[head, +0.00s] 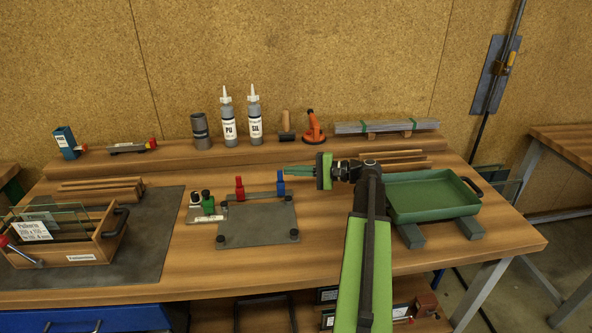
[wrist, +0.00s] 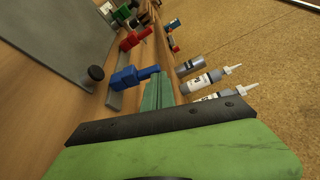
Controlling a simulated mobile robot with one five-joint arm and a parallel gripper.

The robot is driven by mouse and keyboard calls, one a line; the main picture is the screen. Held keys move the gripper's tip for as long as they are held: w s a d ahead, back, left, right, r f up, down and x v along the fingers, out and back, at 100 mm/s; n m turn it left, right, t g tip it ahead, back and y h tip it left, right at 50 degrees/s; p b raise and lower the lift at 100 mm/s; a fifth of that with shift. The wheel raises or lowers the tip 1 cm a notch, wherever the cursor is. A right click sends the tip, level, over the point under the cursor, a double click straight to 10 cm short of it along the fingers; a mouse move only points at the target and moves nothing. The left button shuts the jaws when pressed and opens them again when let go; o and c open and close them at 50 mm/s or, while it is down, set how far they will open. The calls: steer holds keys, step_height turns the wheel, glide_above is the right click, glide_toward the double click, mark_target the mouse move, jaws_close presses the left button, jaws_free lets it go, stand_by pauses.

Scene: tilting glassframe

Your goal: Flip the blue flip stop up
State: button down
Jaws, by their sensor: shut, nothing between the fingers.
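The blue flip stop (head: 281,186) is at the back right corner of a grey plate (head: 257,224). It appears to stand upright, its narrow part on top, much like the red flip stop (head: 240,190) to its left. My gripper (head: 288,168) reaches in from the right, fingers shut and empty, its tips close to the top of the blue stop. In the wrist view the blue stop (wrist: 130,77) lies just left of my shut fingers (wrist: 159,80). I cannot tell whether they touch.
Two bottles (head: 229,121) and a grey cylinder (head: 200,130) stand on the raised shelf behind. A green tray (head: 428,207) is to the right.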

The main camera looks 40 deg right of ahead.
steer(key=s+d+r+p, duration=0.5)
steer(key=s+r+p, duration=0.2)
steer(key=s+r, duration=0.3)
steer(key=shift+d+p, duration=0.35)
steer(key=shift+p, duration=0.05)
steer(key=shift+s, duration=0.1)
